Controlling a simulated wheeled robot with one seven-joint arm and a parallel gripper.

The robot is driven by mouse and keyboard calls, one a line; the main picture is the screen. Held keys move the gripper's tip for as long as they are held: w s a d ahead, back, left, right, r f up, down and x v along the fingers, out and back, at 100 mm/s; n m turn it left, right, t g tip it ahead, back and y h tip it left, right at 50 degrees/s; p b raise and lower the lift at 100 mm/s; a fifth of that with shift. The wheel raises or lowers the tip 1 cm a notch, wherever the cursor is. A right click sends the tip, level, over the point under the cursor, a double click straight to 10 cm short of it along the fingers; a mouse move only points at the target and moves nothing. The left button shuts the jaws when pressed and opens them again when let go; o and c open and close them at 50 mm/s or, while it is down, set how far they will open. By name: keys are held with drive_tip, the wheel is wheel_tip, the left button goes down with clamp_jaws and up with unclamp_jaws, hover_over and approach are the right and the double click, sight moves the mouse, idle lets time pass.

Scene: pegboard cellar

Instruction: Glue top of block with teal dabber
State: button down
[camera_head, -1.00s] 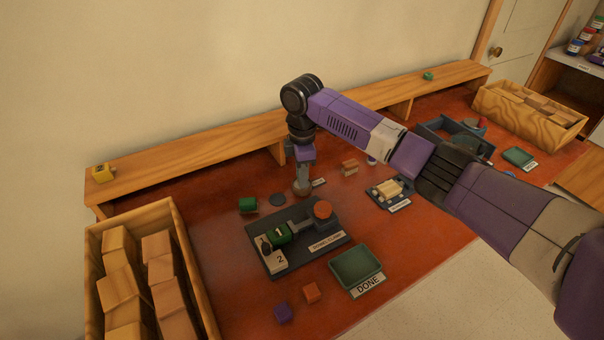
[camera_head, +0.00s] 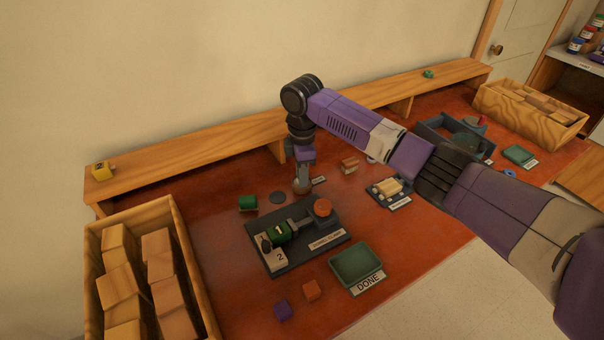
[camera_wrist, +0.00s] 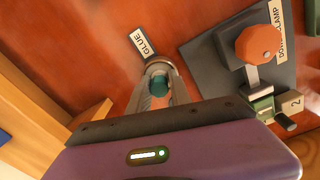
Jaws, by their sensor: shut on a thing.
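My gripper (camera_wrist: 158,88) points down with its fingers shut on the teal dabber (camera_wrist: 159,84), beside the label reading GLUE (camera_wrist: 143,43). A pale round rim, perhaps the glue pot, shows just past the fingertips in the wrist view; I cannot tell whether the dabber is inside it. In the head view my gripper (camera_head: 302,186) hides the dabber. A green block marked 1 (camera_head: 280,232) sits in the dark dowel clamp (camera_head: 293,262), which has an orange knob (camera_head: 322,207). A pale piece marked 2 (camera_head: 275,261) lies at the clamp's near left corner.
A green DONE tray (camera_head: 357,285), an orange cube (camera_head: 311,290) and a purple cube (camera_head: 282,310) are in front. A wooden crate of blocks (camera_head: 200,285) stands left. A raised wooden shelf (camera_head: 210,147) runs behind. A small tray of pale dowels (camera_head: 402,202) is to the right.

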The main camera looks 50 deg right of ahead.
drive_tip(key=shift+r, duration=0.1)
wheel_tip(320, 180, up, 7)
drive_tip(key=p, duration=0.6)
idle(0.4)
idle(0.7)
